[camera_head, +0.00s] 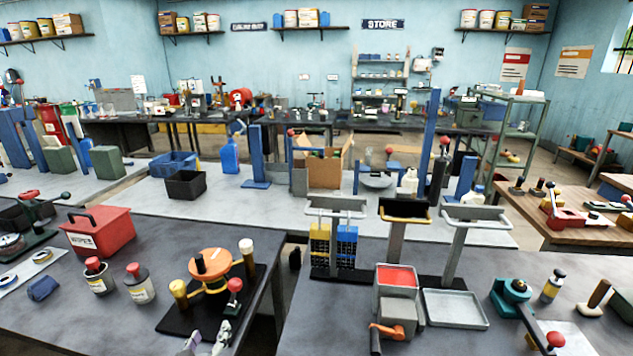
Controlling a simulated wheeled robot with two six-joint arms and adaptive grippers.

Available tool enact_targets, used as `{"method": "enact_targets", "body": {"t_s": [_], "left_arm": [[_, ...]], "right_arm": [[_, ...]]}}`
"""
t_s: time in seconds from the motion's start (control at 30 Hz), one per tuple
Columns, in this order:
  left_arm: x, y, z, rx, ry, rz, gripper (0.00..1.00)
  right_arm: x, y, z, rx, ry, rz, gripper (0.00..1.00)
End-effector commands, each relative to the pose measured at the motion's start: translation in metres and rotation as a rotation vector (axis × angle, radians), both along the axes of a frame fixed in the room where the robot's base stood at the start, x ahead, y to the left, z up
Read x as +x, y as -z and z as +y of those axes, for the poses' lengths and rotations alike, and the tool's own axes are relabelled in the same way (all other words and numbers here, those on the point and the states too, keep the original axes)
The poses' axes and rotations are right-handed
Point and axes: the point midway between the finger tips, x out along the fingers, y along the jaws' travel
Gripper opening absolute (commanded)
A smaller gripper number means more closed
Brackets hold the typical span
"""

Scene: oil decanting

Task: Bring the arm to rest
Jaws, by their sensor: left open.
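My left gripper (208,335) shows at the bottom edge, left of centre. Its two fingertips stand apart with nothing visible between them. It is just in front of the black base plate (183,318), which carries an orange round device (212,268) with yellow and white-topped handles and a red knob. The rest of my left arm is cut off by the frame. My right gripper is not in view. A grey container with a red top (397,277) and an orange tap (388,331) stands on the right bench, beside an empty grey tray (455,308).
Two red-capped bottles (98,276) (139,284) and a red box (98,231) stand on the left bench. A gap separates the front benches. Tall stands (397,237) rise behind the tray. A teal tool with a red knob (518,300) lies at the right.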

Motion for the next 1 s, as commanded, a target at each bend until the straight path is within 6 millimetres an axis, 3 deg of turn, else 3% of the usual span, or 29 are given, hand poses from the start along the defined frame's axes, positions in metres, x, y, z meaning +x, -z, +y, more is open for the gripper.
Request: {"method": "enact_targets", "body": {"t_s": [0.2,0.4,0.53,0.8,0.87,1.0], "left_arm": [[-0.067,0.056,-0.002,0.164,0.05,0.475,0.59],[-0.13,0.082,-0.021,0.25,0.242,0.802,0.59],[-0.172,0.088,-0.036,0.288,0.409,0.975,0.59],[-0.157,0.194,-0.024,0.274,0.4,1.019,0.59],[-0.158,0.221,-0.022,0.271,0.398,1.03,0.59],[-0.17,0.293,-0.014,0.26,0.394,1.06,0.59]], "right_arm": [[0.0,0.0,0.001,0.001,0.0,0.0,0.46],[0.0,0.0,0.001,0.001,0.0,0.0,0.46],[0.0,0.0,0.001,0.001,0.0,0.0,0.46],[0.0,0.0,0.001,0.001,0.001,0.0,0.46],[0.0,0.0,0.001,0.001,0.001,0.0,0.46],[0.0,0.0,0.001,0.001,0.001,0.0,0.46]]}}
